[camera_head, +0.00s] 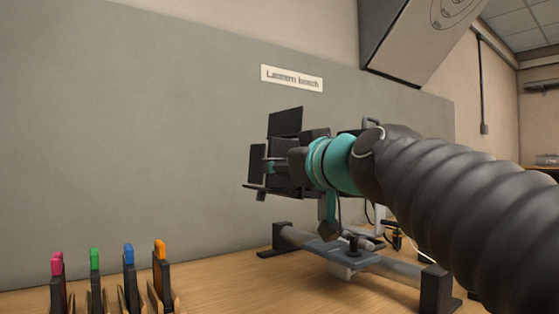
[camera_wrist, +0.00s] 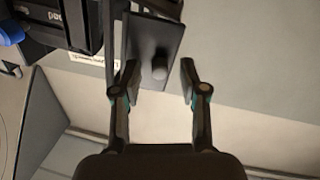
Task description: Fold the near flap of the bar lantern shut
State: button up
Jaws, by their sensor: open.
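The bar lantern is a dark fixture with thin flaps, largely hidden behind my arm in the head view. Its upper flap (camera_head: 286,121) stands up, and a smaller left flap (camera_head: 257,162) sticks out to the side. In the head view my gripper (camera_head: 273,166) is at the lantern's flaps.
The lantern stands over a metal rail (camera_head: 375,262) with dark end feet on a wooden bench (camera_head: 225,272). Several colour-topped upright pieces (camera_head: 128,270) stand at the front left. A grey panel (camera_head: 130,130) with a sign (camera_head: 291,78) is behind. Bench between is clear.

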grip_shut()
